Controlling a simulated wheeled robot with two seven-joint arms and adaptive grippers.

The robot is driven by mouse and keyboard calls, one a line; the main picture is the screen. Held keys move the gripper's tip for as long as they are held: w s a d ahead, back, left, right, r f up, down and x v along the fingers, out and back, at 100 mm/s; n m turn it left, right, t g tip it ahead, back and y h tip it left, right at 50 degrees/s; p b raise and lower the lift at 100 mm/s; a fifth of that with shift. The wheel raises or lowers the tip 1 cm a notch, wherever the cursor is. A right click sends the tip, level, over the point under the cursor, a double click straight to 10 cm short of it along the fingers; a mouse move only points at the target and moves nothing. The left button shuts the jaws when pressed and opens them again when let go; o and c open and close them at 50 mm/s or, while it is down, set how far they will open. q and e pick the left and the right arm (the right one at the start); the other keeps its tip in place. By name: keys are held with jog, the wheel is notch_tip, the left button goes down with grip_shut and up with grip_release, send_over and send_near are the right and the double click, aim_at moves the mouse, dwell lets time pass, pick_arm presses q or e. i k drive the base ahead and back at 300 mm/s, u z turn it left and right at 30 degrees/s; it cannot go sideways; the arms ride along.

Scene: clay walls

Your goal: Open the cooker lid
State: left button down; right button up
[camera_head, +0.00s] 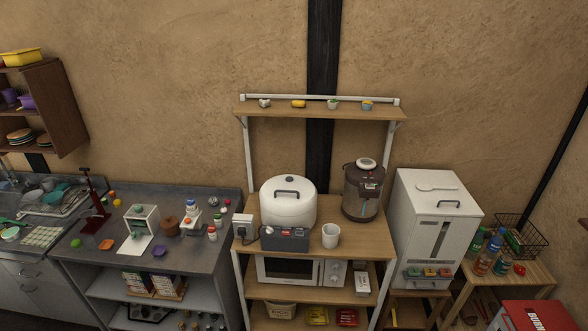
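The cooker (286,238) stands on the top shelf of a wooden rack with a pale metal frame. Its rounded white lid (288,206) is shut and has a dark handle and a round dark knob on top. The dark front panel carries small buttons. Neither of my grippers shows in the head view.
A brown hot-water pot (362,194) stands right of the cooker, with a white mug (330,236) in front of it. A power outlet box (242,228) with a plug is at its left. A shelf (318,113) hangs above. A white dispenser (436,226) stands right; a cluttered counter (190,258) is left.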

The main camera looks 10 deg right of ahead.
aim_at(285, 195)
jog(key=u, duration=0.45)
jog(key=k, duration=0.2)
jog(key=z, duration=1.35)
jog(key=i, duration=1.7)
jog(key=u, duration=0.6)
